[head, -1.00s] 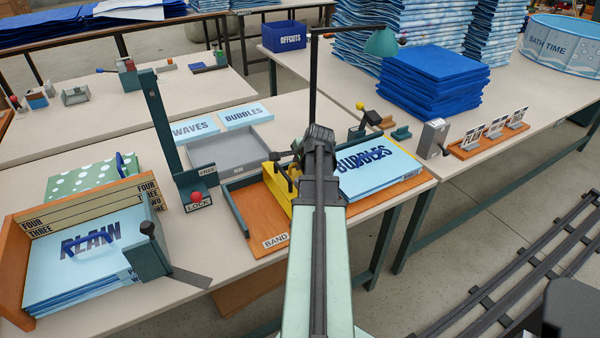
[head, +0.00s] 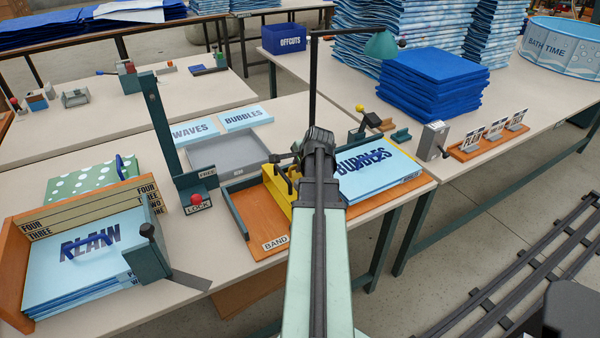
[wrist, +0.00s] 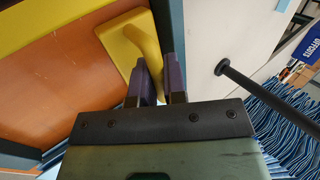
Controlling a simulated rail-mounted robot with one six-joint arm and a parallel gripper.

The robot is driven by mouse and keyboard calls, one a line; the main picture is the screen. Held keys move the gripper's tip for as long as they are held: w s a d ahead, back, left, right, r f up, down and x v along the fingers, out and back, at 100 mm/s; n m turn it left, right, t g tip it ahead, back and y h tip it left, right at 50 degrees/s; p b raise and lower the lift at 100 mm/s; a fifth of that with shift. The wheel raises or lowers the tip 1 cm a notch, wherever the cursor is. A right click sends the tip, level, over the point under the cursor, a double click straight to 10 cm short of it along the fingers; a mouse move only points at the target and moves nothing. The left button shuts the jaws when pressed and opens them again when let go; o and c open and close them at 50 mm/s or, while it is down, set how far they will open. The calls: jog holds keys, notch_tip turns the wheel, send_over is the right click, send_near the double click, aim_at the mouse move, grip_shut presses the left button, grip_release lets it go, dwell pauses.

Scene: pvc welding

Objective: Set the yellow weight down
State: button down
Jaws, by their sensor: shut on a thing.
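The yellow weight (wrist: 122,40), a flat plate with a raised handle, shows in the wrist view. My gripper (wrist: 157,76) has its two purple fingers closed on the handle. The weight is over the orange board (wrist: 60,85), close beside a teal rail (wrist: 172,25). I cannot tell whether its underside touches the board. In the head view my arm hides the fingertips, and I cannot clearly separate the weight from the yellow parts there.
A yellow bar (wrist: 35,22) crosses the board. In the head view the orange board (head: 258,222) carries a BAND label, with a BUBBLES stack (head: 385,180) to the right. A grey tray (head: 225,150) lies behind. A lamp post (head: 313,90) rises close behind my gripper.

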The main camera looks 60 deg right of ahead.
jog(key=shift+r, duration=0.1)
notch_tip(320, 180, up, 20)
jog(key=p, duration=2)
